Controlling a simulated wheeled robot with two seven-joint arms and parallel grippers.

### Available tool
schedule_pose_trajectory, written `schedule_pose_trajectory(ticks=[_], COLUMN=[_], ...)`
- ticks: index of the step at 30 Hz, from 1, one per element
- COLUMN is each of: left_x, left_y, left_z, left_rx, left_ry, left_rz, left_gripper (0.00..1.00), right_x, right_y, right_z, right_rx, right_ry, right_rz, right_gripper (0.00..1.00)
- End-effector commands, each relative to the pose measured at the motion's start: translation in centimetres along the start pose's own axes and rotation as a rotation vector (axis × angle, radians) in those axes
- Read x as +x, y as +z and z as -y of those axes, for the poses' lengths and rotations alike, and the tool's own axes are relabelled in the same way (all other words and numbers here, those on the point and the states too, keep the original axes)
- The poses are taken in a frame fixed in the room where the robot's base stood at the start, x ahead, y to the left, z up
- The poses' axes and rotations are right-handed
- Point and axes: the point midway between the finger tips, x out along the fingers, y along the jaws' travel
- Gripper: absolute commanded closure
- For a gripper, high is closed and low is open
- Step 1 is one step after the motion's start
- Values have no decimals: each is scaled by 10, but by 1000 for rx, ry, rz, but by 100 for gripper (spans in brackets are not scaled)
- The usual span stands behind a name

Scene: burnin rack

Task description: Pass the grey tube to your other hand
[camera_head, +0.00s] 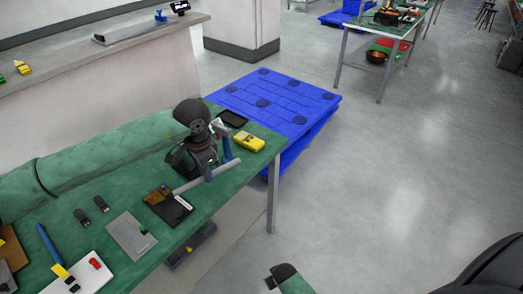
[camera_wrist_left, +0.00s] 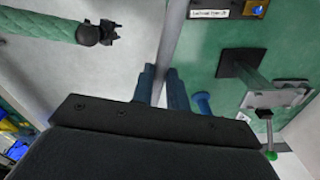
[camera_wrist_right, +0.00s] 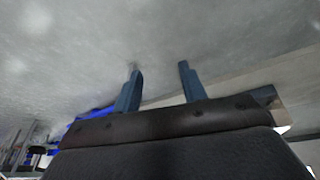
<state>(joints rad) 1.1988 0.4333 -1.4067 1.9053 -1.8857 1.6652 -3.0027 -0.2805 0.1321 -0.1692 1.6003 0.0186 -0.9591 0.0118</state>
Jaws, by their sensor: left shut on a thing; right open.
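The grey tube (camera_head: 190,186) is a thin straight rod above the front edge of the green table in the head view. My left gripper (camera_head: 208,174) is shut on it with blue fingers, and the tube sticks out on both sides. In the left wrist view the tube (camera_wrist_left: 168,38) runs up from between the two fingers (camera_wrist_left: 161,88) to the top edge. In the right wrist view my right gripper (camera_wrist_right: 158,80) is open, with nothing between its blue fingers and grey floor behind them. I cannot make out its fingers in the head view.
The green table (camera_head: 135,190) carries a yellow meter (camera_head: 250,142), a grey plate (camera_head: 130,236), a white board (camera_head: 97,274) and small parts. A blue pallet (camera_head: 285,100) stands beyond its far end.

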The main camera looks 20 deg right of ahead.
Motion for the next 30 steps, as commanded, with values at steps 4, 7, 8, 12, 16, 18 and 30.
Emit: schedule_pose_trajectory(ticks=[4, 7, 8, 12, 16, 18, 30], left_x=[0, 0, 0, 0, 0, 0, 0], left_y=[0, 0, 0, 0, 0, 0, 0], left_z=[0, 0, 0, 0, 0, 0, 0], left_rx=[0, 0, 0, 0, 0, 0, 0], left_ry=[0, 0, 0, 0, 0, 0, 0], left_rz=[0, 0, 0, 0, 0, 0, 0], left_gripper=[100, 100, 100, 100, 100, 100, 100], right_x=[-19, -36, -42, -72, -106, -127, -273], right_y=[-66, -107, -120, -175, -224, -249, -367], right_z=[-31, -49, -54, -76, -94, -103, -138], right_rx=[0, 3, 5, 16, 27, 34, 154], right_ry=[30, 44, 47, 54, 53, 49, -46], right_rz=[-82, -137, -155, -235, -307, -344, -539], right_gripper=[58, 58, 58, 58, 58, 58, 58])
